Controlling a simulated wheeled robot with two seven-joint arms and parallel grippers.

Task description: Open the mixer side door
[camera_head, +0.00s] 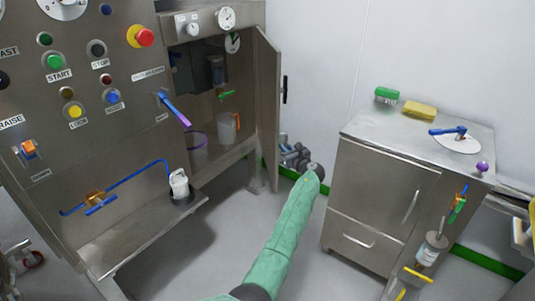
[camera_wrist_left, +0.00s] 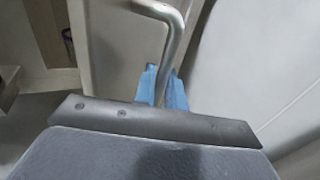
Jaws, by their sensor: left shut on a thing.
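The mixer side door (camera_head: 267,105) is a grey steel panel at the right of the mixer cabinet. It stands swung out, seen at a steep angle, and the cabinet interior (camera_head: 212,110) is open to view. My left gripper (camera_head: 286,150) is low beside the door's outer face, partly hidden by its own wrist. In the left wrist view its blue fingertips (camera_wrist_left: 163,88) are shut on a bent steel door handle (camera_wrist_left: 174,40), with the door panel (camera_wrist_left: 112,45) behind. A dark handle-like part (camera_head: 284,90) shows on the door's outer face. My right gripper is not in view.
The control panel (camera_head: 85,120) with buttons and a shelf (camera_head: 140,235) is at the left. A steel cabinet (camera_head: 375,205) with a sponge (camera_head: 419,109) and green brush (camera_head: 387,95) stands at the right. Clear floor (camera_head: 225,230) lies between them.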

